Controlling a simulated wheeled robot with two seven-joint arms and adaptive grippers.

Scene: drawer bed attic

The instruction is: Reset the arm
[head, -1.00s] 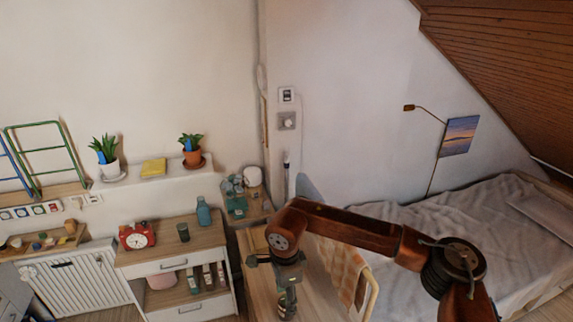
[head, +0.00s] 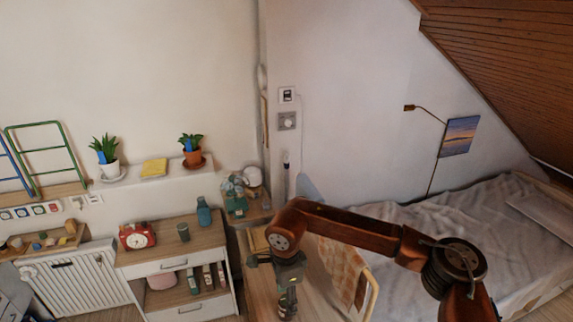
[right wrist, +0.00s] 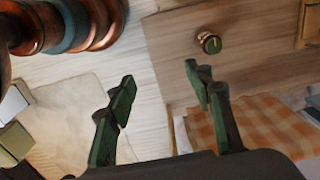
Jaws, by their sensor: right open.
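My right arm reaches in from the lower right in the head view. Its gripper (head: 287,301) points down over the wooden table beside the bed. In the right wrist view the two green and black fingers (right wrist: 158,84) stand well apart, with nothing between them. A small round object with a green top (right wrist: 209,43) sits on the wooden surface beyond the right finger, apart from it. My left gripper is not in view.
An orange checked cloth (head: 345,270) hangs at the table's right side; it also shows in the right wrist view (right wrist: 262,122). The bed (head: 440,215) lies to the right.

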